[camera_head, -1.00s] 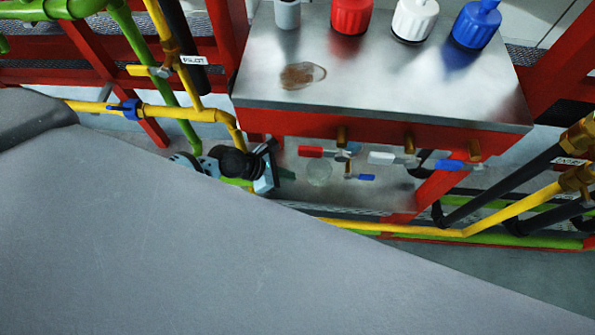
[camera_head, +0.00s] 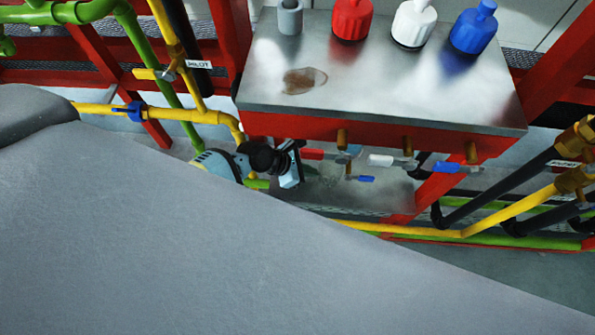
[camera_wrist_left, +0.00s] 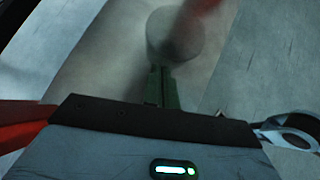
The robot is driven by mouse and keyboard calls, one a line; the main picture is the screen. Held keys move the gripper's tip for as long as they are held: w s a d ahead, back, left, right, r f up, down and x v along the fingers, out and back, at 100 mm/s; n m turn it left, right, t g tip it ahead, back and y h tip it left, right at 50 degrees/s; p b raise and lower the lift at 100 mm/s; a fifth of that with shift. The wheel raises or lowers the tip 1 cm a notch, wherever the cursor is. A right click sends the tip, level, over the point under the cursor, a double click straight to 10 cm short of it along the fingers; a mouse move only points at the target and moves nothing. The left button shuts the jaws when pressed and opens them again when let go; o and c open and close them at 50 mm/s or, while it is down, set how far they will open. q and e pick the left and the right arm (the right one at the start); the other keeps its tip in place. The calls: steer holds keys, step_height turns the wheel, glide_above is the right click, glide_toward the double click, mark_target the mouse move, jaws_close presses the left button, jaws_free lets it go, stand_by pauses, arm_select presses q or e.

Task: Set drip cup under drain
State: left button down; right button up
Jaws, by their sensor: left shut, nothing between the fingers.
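My left gripper (camera_head: 312,171) is below the front of the metal-topped cabinet, by the small valves. In the left wrist view its dark green fingers (camera_wrist_left: 163,88) are together with nothing between them. A pale grey round cup (camera_wrist_left: 173,42) stands just beyond the fingertips on the metal shelf; I cannot tell whether they touch it. A blurred red lever (camera_wrist_left: 197,18) crosses in front of it. In the head view the cup is hardly distinguishable. My right gripper is not in view.
Red (camera_head: 313,154), white (camera_head: 381,160) and blue (camera_head: 447,166) valve levers hang under the cabinet (camera_head: 410,75). A grey cylinder (camera_head: 290,17) and red, white and blue capped bottles stand on top. Yellow pipes (camera_head: 400,230) run close below; my arm covers the lower left.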

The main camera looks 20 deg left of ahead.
mark_target(322, 168)
arm_select(q)
steer(key=w+d, duration=0.1)
steer(key=d, duration=0.1)
steer(key=w+d, duration=0.1)
steer(key=shift+w+d+p, duration=0.1)
steer(key=shift+d+p, duration=0.2)
steer(key=shift+d, duration=0.05)
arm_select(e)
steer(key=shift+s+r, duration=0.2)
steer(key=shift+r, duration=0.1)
